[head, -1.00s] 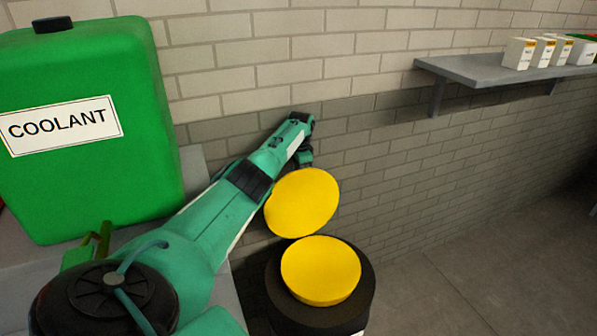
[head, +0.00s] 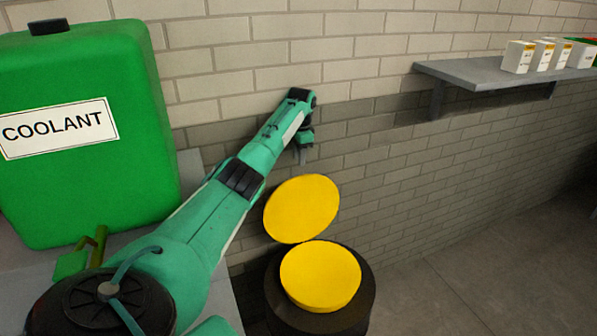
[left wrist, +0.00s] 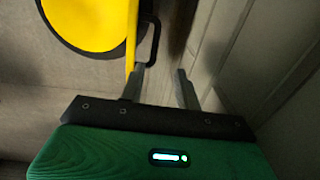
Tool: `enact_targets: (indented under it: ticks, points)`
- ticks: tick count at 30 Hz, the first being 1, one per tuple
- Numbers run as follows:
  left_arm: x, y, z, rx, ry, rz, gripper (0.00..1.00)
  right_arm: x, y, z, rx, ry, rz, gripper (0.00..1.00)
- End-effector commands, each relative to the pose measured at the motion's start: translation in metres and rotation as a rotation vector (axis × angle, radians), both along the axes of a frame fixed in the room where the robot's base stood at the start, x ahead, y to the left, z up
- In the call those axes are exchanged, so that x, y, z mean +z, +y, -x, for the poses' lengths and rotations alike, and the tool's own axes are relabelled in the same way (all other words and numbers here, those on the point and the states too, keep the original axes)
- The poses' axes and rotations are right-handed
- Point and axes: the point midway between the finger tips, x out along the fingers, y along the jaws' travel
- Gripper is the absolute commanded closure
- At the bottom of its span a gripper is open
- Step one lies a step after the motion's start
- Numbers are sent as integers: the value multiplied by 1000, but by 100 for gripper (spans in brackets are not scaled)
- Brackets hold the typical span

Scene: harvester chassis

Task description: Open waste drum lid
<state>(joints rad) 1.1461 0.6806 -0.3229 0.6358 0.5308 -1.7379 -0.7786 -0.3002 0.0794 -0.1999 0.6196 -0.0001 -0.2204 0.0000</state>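The waste drum (head: 320,318) is dark with a round yellow top (head: 320,275) and stands by the wall. Its yellow lid (head: 302,208) stands raised and tilted at the drum's back side. In the left wrist view the lid (left wrist: 131,35) shows nearly edge-on, with a dark handle (left wrist: 154,42) on it. My left gripper (head: 303,155) is above the lid, close to the wall. In the left wrist view its fingers (left wrist: 161,69) are spread with nothing between them, and the left fingertip is close to the handle. My right gripper is not in view.
A green coolant tank (head: 85,185) stands on a grey surface at the left. A grey wall shelf (head: 480,72) at the right holds several small white boxes (head: 518,57). The brick wall is close behind the lid. Floor right of the drum is clear.

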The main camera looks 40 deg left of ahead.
Motion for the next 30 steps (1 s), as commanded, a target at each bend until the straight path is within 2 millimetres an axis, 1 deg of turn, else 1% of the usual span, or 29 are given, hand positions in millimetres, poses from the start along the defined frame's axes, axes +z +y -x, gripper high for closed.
enact_targets:
  ticks: [1, 3, 6, 9, 13, 30]
  points:
    - [9, 0, 0, 0, -4, -1, 67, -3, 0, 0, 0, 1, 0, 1]
    - [21, -1, 0, 0, -3, 0, 67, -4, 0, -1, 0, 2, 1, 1]
    - [31, -2, 0, 0, 0, 1, 67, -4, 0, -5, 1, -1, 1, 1]
    - [38, -2, 1, 0, 1, 1, 67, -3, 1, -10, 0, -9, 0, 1]
    - [40, -2, 1, 0, 3, 1, 67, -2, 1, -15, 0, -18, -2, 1]
    - [40, -2, 1, -1, 2, 1, 67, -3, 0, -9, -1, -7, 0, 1]
